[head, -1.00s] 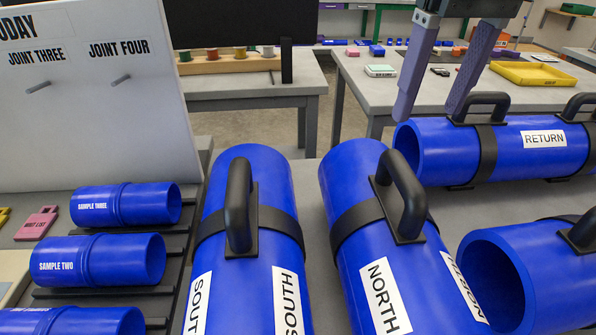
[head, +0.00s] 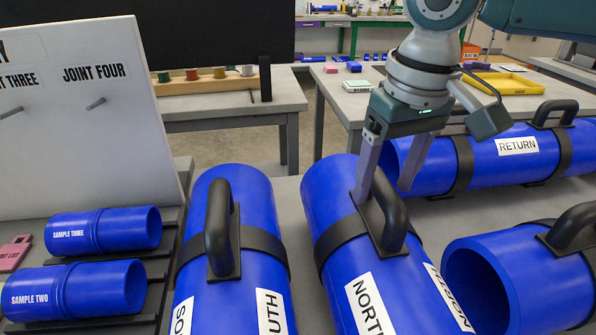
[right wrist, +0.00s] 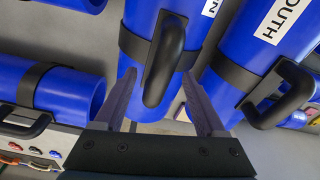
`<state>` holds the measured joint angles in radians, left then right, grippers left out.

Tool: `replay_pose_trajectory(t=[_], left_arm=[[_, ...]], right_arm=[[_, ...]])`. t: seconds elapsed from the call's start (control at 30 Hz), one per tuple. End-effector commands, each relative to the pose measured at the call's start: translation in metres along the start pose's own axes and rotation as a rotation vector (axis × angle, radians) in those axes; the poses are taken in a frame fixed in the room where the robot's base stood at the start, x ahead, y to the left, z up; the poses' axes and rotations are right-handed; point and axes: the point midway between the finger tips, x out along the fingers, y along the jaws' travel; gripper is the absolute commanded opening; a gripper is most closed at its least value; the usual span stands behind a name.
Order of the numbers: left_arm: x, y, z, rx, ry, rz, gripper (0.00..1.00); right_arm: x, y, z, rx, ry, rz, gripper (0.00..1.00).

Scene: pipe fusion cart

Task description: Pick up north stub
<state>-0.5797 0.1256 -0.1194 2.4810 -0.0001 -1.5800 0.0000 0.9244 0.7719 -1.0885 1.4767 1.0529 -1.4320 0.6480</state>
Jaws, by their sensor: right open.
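The north stub (head: 330,200) is a thick blue pipe with NORTH labels, a black band and a black loop handle (head: 388,212). It lies on the grey bench at the centre of the head view. My right gripper (head: 386,186) is open, its grey fingers pointing down at the handle's far end. In the right wrist view the handle (right wrist: 165,62) appears between the two spread fingers (right wrist: 160,78), with the stub (right wrist: 140,18) behind it. I cannot tell whether a finger touches the handle. My left gripper is not in view.
The south stub (head: 215,195) lies close on the left, the RETURN pipe (head: 540,172) at the back right, and another open-ended blue pipe (head: 500,262) at the front right. Sample pipes (head: 104,230) sit on a black rack at left beside a white board (head: 90,130).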

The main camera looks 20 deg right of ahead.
Motion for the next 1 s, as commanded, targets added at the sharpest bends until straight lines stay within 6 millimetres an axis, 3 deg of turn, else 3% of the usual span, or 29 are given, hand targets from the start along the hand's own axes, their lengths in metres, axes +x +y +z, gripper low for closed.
replay_pose_trajectory(t=[0.07, 0.67, 1.0], left_arm=[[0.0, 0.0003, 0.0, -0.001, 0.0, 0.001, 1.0], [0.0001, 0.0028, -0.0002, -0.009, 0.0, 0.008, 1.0], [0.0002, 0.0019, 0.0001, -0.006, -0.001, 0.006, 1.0]], right_arm=[[-0.0003, 0.0, -0.0001, 0.0, 0.0, 0.0, 0.69], [-0.0007, 0.0002, -0.0002, 0.0, 0.0, 0.0, 0.02], [-0.0008, 0.0001, -0.0002, 0.0, 0.001, 0.0, 0.0]])
